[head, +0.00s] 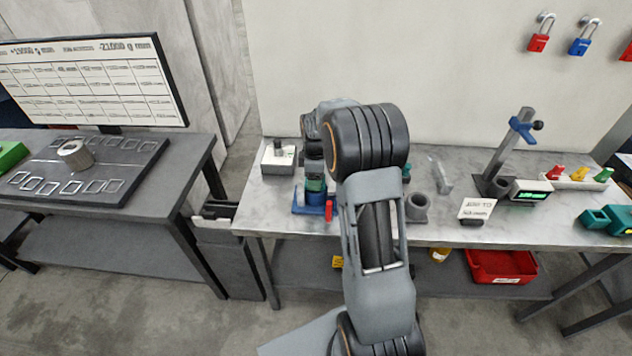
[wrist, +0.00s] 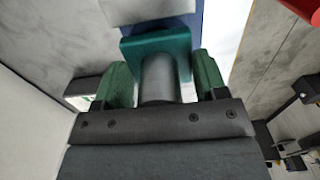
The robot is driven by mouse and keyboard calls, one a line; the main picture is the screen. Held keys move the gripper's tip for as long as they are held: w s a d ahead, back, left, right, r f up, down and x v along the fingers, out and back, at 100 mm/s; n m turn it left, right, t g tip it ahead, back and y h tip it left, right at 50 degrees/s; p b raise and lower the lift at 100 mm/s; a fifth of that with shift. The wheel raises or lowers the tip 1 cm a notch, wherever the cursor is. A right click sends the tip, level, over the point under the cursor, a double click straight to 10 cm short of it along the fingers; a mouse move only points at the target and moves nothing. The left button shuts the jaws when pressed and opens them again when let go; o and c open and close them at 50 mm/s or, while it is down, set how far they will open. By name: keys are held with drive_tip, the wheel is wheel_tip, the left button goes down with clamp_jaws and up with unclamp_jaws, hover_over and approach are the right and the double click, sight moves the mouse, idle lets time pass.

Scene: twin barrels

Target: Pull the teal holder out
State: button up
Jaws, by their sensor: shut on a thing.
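The teal holder (wrist: 155,48) shows in the wrist view as a square teal plate with a grey cylinder on it. My gripper (wrist: 160,78) has its green fingers on both sides of the cylinder and is shut on the holder. In the head view my gripper (head: 314,166) points down over the left part of the marble bench, with the teal holder (head: 316,184) just below it. A blue base (head: 313,207) with a red part (head: 329,210) is under the holder. I cannot tell whether the holder is still seated in it.
On the bench (head: 440,232), a white block (head: 279,158) stands left of the gripper. A grey ring piece (head: 417,207), a sign (head: 477,208) and a post stand (head: 508,150) are to the right. My arm hides the bench's middle. A separate table (head: 130,180) is at left.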

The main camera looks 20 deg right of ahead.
drive_tip(key=shift+r+p, duration=2.05)
drive_tip(key=shift+r, duration=1.1)
drive_tip(key=shift+r, duration=0.1)
